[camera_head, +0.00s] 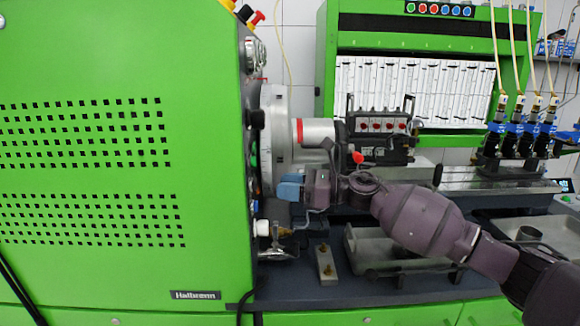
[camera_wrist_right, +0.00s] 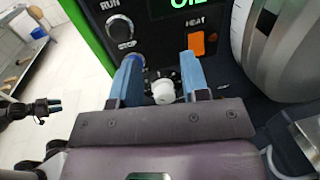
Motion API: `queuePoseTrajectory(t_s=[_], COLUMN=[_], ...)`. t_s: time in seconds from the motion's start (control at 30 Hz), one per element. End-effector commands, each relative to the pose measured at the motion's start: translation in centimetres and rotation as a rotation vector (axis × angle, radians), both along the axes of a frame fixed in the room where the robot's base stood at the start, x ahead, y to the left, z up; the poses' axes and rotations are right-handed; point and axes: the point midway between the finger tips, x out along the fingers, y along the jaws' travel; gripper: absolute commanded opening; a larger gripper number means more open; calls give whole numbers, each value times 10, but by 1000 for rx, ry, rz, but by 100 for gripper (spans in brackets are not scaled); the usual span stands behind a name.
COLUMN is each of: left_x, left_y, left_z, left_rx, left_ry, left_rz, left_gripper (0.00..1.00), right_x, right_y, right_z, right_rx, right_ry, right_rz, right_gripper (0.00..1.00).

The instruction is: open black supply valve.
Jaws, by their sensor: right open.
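A small black handle (camera_head: 244,12) sits between a yellow and a red one at the top of the green cabinet's edge. I cannot tell whether it is the black supply valve. My right gripper (camera_head: 290,187) is well below these handles, beside the cabinet's control side. In the right wrist view its two blue fingers (camera_wrist_right: 163,82) are apart. A white knob (camera_wrist_right: 163,91) shows between them, and I cannot tell if they touch it. No valve with a black handle is clear in the wrist view.
The green cabinet (camera_head: 90,70) fills the left. A large grey disc (camera_head: 275,140) stands right beside my right gripper. A metal tray (camera_head: 365,250) lies below my right arm.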

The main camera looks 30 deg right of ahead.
Motion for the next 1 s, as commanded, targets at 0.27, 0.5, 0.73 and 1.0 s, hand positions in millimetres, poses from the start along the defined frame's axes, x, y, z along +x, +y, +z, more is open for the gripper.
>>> queuePoseTrajectory(t_s=[0.27, 0.5, 0.73, 1.0], left_x=[-3, -3, -4, 1], left_y=[-1, 0, 1, 3], left_z=[-1, 0, 1, 19], left_rx=[-7, -4, 1, 5], left_ry=[6, 5, 3, -22], left_rz=[9, 7, 3, 1], left_gripper=[43, 43, 43, 43], right_x=[0, 0, 0, -24], right_y=[0, 0, 0, 4], right_z=[37, 42, 41, -23], right_rx=[-3, -1, 0, 70], right_ry=[-2, 1, 3, 126], right_rz=[-1, 0, -1, -6], right_gripper=[42, 42, 31, 0])
